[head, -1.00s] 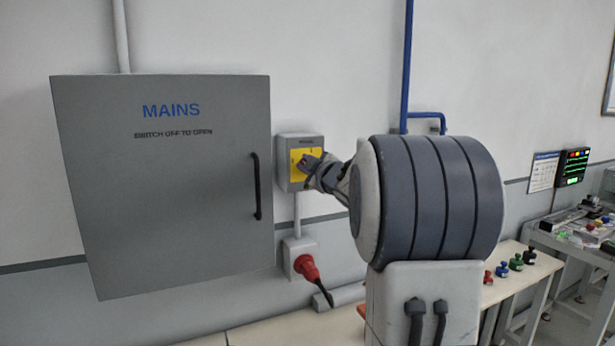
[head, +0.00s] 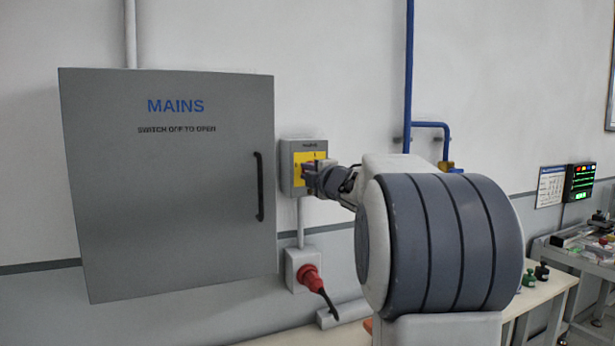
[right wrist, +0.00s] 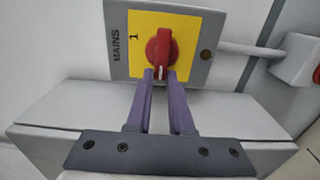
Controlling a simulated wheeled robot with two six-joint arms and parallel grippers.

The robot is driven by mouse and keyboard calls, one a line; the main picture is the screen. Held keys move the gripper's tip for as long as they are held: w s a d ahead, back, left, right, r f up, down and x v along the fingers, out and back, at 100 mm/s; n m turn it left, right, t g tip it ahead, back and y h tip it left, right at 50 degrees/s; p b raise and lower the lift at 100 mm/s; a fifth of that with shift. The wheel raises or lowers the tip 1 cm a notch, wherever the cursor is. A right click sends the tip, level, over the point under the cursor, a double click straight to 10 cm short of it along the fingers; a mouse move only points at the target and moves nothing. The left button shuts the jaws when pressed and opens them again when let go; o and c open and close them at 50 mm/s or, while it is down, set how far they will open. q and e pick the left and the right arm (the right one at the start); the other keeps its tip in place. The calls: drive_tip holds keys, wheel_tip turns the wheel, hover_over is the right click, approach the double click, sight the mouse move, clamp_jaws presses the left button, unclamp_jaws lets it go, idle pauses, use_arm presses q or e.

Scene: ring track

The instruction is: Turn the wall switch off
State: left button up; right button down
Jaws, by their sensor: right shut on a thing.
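The wall switch (head: 287,187) is a grey box with a yellow plate (head: 297,179) and a red knob, fixed to the wall right of the MAINS cabinet (head: 165,250). In the right wrist view the red knob (right wrist: 159,50) lies lengthwise in the picture, its white mark at the end between my fingertips. A "1" shows on the plate's left part there; the fingers may hide other marks. My right gripper (right wrist: 160,76) is shut on the red knob; in the head view it reaches the switch from the right. My left gripper is not in view.
The cabinet door is closed, with a black handle (head: 259,187). A blue pipe (head: 408,70) runs up the wall. A bench with small coloured items stands at the right.

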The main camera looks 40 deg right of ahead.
idle(0.4)
drive_tip(key=c, duration=0.8)
unclamp_jaws()
drive_tip(key=v, duration=1)
drive_tip(key=shift+s+b, duration=0.15)
drive_tip(key=shift+b, duration=0.25)
drive_tip(key=shift+a, duration=0.15)
